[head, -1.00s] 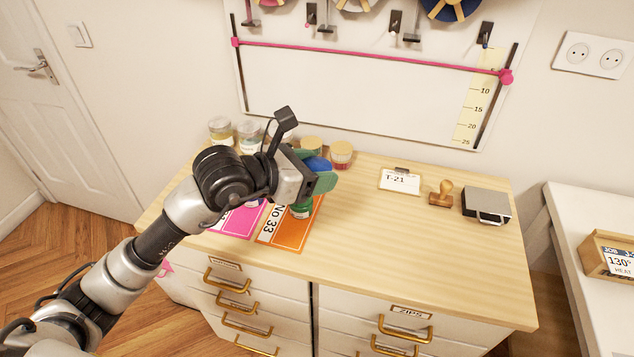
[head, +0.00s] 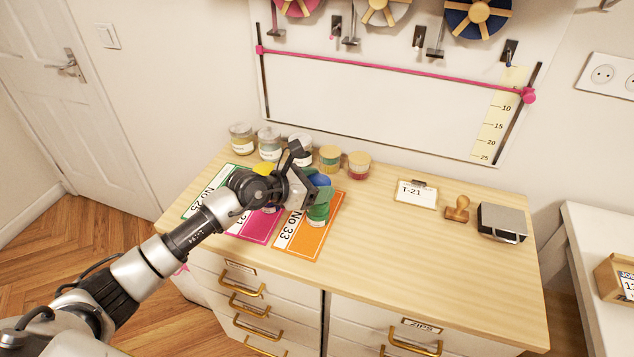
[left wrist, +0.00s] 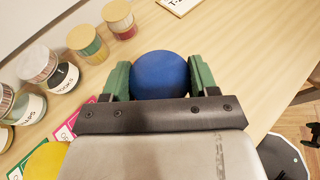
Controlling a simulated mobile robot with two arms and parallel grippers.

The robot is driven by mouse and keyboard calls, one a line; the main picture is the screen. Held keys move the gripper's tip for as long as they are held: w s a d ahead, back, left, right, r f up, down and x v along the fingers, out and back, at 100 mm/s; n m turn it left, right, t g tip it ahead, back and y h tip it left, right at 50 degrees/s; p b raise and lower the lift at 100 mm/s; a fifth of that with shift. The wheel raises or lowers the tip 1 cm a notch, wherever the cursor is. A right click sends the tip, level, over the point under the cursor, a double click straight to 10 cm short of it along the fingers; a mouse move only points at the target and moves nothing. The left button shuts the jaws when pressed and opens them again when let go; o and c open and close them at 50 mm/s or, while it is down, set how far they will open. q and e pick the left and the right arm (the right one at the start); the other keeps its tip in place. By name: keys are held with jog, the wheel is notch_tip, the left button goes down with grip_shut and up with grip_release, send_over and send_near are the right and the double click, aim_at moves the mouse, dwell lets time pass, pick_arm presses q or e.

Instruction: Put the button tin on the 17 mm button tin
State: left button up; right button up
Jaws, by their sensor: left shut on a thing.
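My left gripper (head: 318,186) is above the left part of the dresser top, over the coloured cards. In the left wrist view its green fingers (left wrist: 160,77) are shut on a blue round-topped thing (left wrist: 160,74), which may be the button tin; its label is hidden. The blue top also shows in the head view (head: 321,179). Several clear jars or tins stand along the back: a grey-lidded one (head: 269,143), another at the left end (head: 241,137), and two with wooden-looking lids (head: 330,158) (head: 359,165). I cannot read which is marked 17 mm. My right gripper is not in view.
An orange card (head: 292,243) and a pink card (head: 253,226) lie below the gripper. A green round thing (head: 318,206) shows over the orange card. The dresser's middle is clear.

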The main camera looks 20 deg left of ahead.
pick_arm(q)
jog(key=shift+f, duration=0.1)
jog(key=o, duration=0.8)
jog(key=shift+o, duration=0.8)
jog(key=shift+s+r, duration=0.1)
jog(key=shift+r, duration=0.15)
jog(key=b+v, duration=0.2)
jog(key=v, duration=1)
